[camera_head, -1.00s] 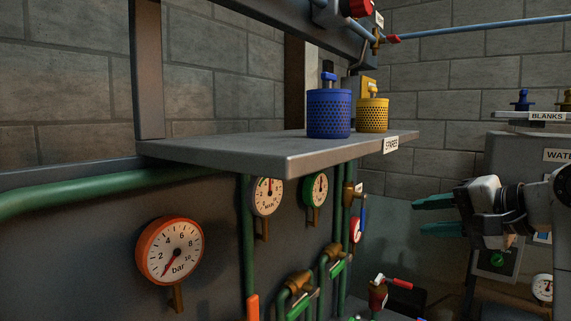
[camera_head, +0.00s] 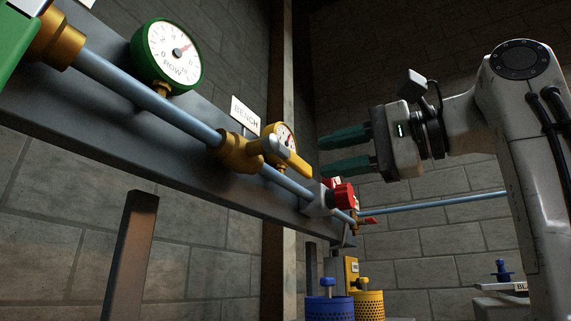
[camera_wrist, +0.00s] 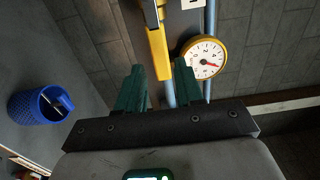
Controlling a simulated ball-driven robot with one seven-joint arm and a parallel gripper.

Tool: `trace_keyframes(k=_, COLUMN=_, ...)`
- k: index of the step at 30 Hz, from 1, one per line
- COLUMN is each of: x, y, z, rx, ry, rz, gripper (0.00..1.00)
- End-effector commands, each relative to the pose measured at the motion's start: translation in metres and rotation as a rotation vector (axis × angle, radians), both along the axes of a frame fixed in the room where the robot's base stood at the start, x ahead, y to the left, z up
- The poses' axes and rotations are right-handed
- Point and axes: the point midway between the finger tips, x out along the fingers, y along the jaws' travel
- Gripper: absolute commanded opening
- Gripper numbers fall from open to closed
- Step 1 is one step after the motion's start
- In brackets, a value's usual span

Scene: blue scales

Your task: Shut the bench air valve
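The bench air valve is a brass body (camera_head: 238,150) on a blue-grey pipe, beside the BENCH label (camera_head: 245,115). Its yellow lever (camera_head: 292,162) points toward the lower right, roughly along the pipe. In the wrist view the lever (camera_wrist: 158,52) appears in line with the gap between my fingers, its end near the fingertips; I cannot tell how far apart in depth. My gripper (camera_head: 324,157) is open and empty, to the right of the lever in the head view. Its green fingers also show in the wrist view (camera_wrist: 159,70).
A yellow-rimmed gauge (camera_head: 285,137) sits close behind the lever. A red knob (camera_head: 344,196) and a small red lever (camera_head: 369,220) lie further along the pipe. A green FLOW gauge (camera_head: 172,54) is at upper left. Blue (camera_head: 328,307) and yellow (camera_head: 370,306) canisters stand below.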

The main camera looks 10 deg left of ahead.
Motion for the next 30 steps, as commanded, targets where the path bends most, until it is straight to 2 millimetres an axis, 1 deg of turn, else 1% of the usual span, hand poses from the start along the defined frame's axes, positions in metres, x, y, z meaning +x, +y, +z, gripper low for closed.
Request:
trace_keyframes(k=1, x=0.003, y=0.010, z=0.003, rx=-0.003, ry=0.003, rz=0.003, gripper=0.36)
trace_keyframes(k=3, x=0.008, y=0.023, z=0.003, rx=-0.002, ry=0.004, rz=0.003, gripper=0.36)
trace_keyframes(k=9, x=0.020, y=0.055, z=0.002, rx=-0.002, ry=0.002, rz=0.002, gripper=0.36)
trace_keyframes(k=15, x=0.027, y=0.075, z=0.001, rx=-0.002, ry=0.001, rz=0.001, gripper=0.36)
trace_keyframes(k=19, x=0.029, y=0.080, z=0.000, rx=-0.001, ry=-0.001, rz=0.000, gripper=0.36)
trace_keyframes(k=26, x=0.030, y=0.080, z=-0.001, rx=-0.001, ry=-0.001, rz=-0.001, gripper=0.36)
trace_keyframes(k=27, x=0.030, y=0.080, z=-0.001, rx=-0.001, ry=-0.001, rz=-0.001, gripper=0.35)
trace_keyframes(k=30, x=0.030, y=0.080, z=-0.001, rx=-0.001, ry=-0.001, rz=-0.001, gripper=0.26)
